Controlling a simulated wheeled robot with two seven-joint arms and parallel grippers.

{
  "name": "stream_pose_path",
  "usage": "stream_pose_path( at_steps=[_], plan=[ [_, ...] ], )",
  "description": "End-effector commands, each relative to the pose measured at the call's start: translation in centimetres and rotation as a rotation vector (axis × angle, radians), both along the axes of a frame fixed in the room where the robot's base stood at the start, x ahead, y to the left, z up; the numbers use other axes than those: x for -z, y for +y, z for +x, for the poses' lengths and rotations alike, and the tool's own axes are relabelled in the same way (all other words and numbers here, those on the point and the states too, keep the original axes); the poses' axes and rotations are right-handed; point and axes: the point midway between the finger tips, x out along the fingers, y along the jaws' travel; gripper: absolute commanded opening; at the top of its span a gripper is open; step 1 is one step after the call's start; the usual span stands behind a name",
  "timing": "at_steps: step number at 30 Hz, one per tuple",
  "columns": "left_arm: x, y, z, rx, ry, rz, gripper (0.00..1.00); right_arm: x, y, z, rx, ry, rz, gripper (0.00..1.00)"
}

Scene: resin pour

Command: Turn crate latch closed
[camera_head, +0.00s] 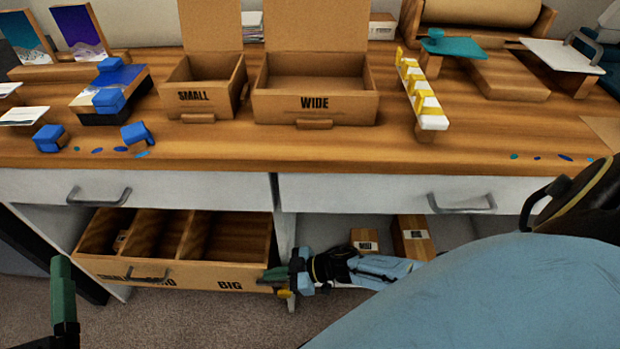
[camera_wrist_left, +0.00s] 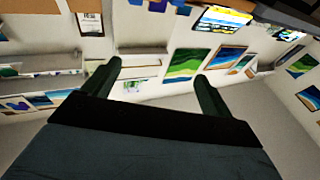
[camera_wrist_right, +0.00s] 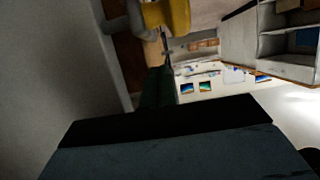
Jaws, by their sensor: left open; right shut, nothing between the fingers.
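The wooden crate (camera_head: 185,272) is pulled out below the worktop at the lower left, with several open compartments and a front marked BIG at its right end. A small yellow part (camera_head: 284,293), probably the latch, shows just below my right gripper at the crate's front right corner. My right gripper (camera_head: 270,276) is shut and empty, beside that corner; contact cannot be told. In the right wrist view a yellow piece with a grey part (camera_wrist_right: 175,14) is close beyond the shut fingers (camera_wrist_right: 160,76).
Cardboard boxes marked SMALL (camera_head: 205,97) and WIDE (camera_head: 315,106) stand open on the worktop (camera_head: 350,150). A drawer handle (camera_head: 100,197) juts out above the crate. Two small boxes (camera_head: 412,238) lie on the shelf behind my right arm. Carpet (camera_head: 200,320) lies clear before the crate.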

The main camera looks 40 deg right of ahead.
Motion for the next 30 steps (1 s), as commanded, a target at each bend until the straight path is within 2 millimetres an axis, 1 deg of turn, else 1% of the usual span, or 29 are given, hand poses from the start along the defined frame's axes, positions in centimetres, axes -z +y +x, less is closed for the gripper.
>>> stream_pose_path(
  at_steps=[1,5,9,13,17,24,30],
  plan=[
    [0.5,0.1,0.1,-0.003,0.049,0.015,0.85,-0.5,0.0,0.0,0.000,-0.002,0.001,0.00],
    [2.6,0.4,0.4,-0.010,0.181,0.055,0.85,-1.3,0.0,0.1,-0.001,-0.005,0.003,0.00],
    [5.1,0.9,0.3,-0.021,0.325,0.099,0.85,-1.7,-1.1,-0.8,0.001,-0.004,0.003,0.00],
    [7.3,1.4,-0.2,-0.030,0.461,0.137,0.85,-2.1,-2.3,-1.7,0.000,-0.004,0.002,0.00],
    [9.5,2.1,-1.0,-0.040,0.595,0.175,0.85,-2.5,-3.4,-2.7,0.001,-0.004,0.002,0.00],
    [12.9,3.5,-3.2,-0.058,0.830,0.236,0.85,-3.3,-5.7,-4.5,0.000,-0.005,0.003,0.00],
    [14.6,4.3,-4.8,-0.068,0.961,0.268,0.85,-3.7,-7.0,-5.5,0.001,-0.004,0.004,0.00]
  ],
)
